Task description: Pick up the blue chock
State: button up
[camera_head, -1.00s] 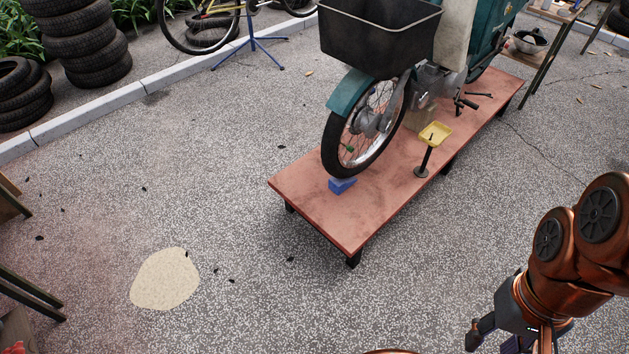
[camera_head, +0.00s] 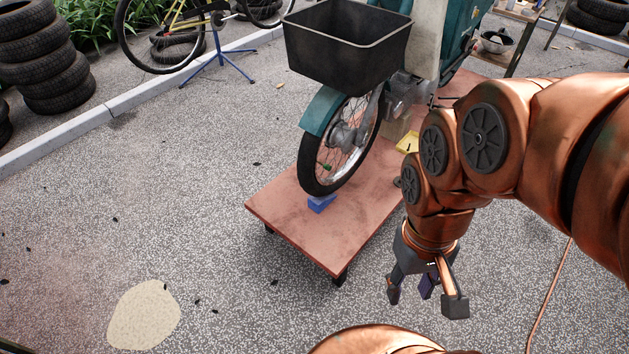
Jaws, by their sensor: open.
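The blue chock (camera_head: 321,203) is a small block on the red wooden platform (camera_head: 285,222). It sits at the foot of the front wheel (camera_head: 338,150) of a teal moped, and the tyre hides part of it. I cannot tell whether tyre and chock touch. My gripper (camera_head: 425,298) is open and empty, with its fingers apart and pointing down. In the picture it is right of and below the chock, past the platform's right edge.
A black basket (camera_head: 347,45) hangs above the wheel. A yellow tray (camera_head: 408,143) on the platform is partly hidden by my arm. A pale patch (camera_head: 144,314) marks the ground at lower left. The paving left of the platform is mostly clear.

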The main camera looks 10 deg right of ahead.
aim_at(317, 203)
jog(key=i, duration=0.85)
jog(key=u, duration=1.9)
